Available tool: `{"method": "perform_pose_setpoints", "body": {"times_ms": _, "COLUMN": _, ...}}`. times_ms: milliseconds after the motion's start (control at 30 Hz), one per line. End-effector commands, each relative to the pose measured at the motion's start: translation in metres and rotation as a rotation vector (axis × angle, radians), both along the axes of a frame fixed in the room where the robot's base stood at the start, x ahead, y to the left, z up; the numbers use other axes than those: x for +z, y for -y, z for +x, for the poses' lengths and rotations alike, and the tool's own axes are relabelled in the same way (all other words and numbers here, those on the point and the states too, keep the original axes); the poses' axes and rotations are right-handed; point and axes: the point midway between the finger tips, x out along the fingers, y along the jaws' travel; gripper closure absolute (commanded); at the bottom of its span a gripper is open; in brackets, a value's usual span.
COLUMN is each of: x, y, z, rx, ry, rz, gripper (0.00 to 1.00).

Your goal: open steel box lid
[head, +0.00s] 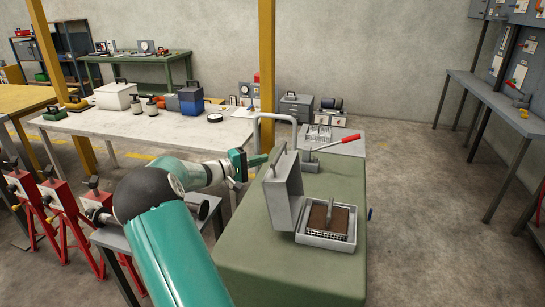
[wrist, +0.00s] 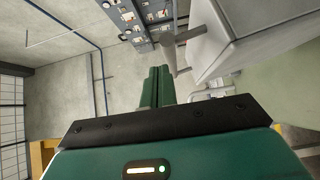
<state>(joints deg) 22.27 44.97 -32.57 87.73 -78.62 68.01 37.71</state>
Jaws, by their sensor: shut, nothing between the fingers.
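The steel box (head: 313,241) sits on the green-topped bench, with a brown block and a wire-like part inside it. Its grey lid (head: 285,192) stands up steeply along the box's left side, so the inside is exposed. My gripper (head: 264,160) is shut and empty, just left of the lid's upper part in the head view; whether it touches the lid I cannot tell. In the wrist view the closed green fingers (wrist: 157,87) point away beside a grey panel (wrist: 250,45) with a bracket-like handle, which looks like the lid.
A grey tubular frame (head: 276,117) rises behind the lid. A lever with a red handle (head: 350,139) lies farther back on the green bench (head: 245,250). A white table (head: 150,125) with several items stands at the left. Open floor lies to the right of the bench.

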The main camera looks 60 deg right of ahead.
Motion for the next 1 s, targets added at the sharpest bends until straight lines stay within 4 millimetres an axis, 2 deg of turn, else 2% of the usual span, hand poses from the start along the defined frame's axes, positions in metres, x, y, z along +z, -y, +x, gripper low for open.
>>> {"method": "perform_pose_setpoints", "body": {"times_ms": 433, "x": 0.001, "y": -0.008, "z": 0.004, "rx": -0.001, "ry": 0.008, "rz": 0.006, "gripper": 1.0}}
{"method": "perform_pose_setpoints", "body": {"times_ms": 567, "x": 0.004, "y": -0.024, "z": 0.005, "rx": -0.001, "ry": 0.066, "rz": 0.06, "gripper": 1.0}}
{"method": "perform_pose_setpoints", "body": {"times_ms": 667, "x": 0.007, "y": -0.051, "z": 0.008, "rx": 0.003, "ry": 0.151, "rz": 0.146, "gripper": 1.0}}
{"method": "perform_pose_setpoints", "body": {"times_ms": 767, "x": 0.008, "y": -0.088, "z": 0.013, "rx": 0.023, "ry": 0.248, "rz": 0.258, "gripper": 1.0}}
{"method": "perform_pose_setpoints", "body": {"times_ms": 1000, "x": 0.012, "y": -0.188, "z": 0.027, "rx": 0.119, "ry": 0.455, "rz": 0.529, "gripper": 1.0}}
